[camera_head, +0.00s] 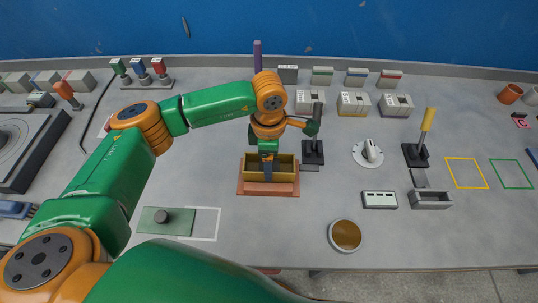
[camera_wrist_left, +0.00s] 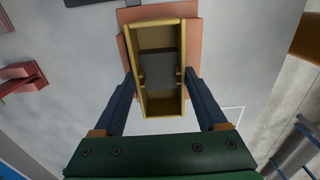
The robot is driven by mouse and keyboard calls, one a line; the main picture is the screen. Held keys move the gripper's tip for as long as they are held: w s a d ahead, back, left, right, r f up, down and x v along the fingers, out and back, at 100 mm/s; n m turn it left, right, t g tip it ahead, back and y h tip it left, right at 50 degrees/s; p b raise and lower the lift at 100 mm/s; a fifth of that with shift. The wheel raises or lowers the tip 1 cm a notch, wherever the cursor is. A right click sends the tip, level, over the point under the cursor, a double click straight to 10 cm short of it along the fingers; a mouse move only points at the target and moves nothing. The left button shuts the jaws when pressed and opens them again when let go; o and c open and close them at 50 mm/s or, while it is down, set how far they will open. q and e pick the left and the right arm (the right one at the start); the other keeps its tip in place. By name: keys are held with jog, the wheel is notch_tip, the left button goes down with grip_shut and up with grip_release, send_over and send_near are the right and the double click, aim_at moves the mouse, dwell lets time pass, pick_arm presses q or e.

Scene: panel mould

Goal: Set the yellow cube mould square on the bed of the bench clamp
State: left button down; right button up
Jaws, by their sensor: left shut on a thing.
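The yellow mould (camera_head: 286,173) is an open box over a salmon base plate (camera_head: 268,190) near the middle of the bench. In the left wrist view the mould (camera_wrist_left: 158,107) shows a grey block across its middle, and the salmon plate (camera_wrist_left: 127,17) shows behind it. My left gripper (camera_head: 267,170) points down at the mould. Its two dark blue fingers (camera_wrist_left: 160,82) stand on either side of the mould's long walls and are shut on it. Whether the mould rests on the plate is unclear. A yellow-handled clamp (camera_head: 419,150) stands at right, with a grey channel (camera_head: 431,202) before it. My right gripper is not in view.
A black-handled clamp (camera_head: 313,150) stands close right of the mould. A green plate (camera_head: 166,222) with a knob lies front left. Several blocks line the back.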

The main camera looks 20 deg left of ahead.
pick_arm(q)
jog(key=shift+f, duration=0.3)
jog(key=shift+f+b, duration=0.35)
grip_release()
jog(key=shift+r, duration=0.1)
jog(key=shift+r+p, duration=0.3)
jog(key=shift+p, duration=0.05)
notch_tip(320, 180, up, 12)
jog(key=b, duration=0.3)
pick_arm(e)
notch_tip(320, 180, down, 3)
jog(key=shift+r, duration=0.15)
pick_arm(q)
jog(key=shift+f, duration=0.15)
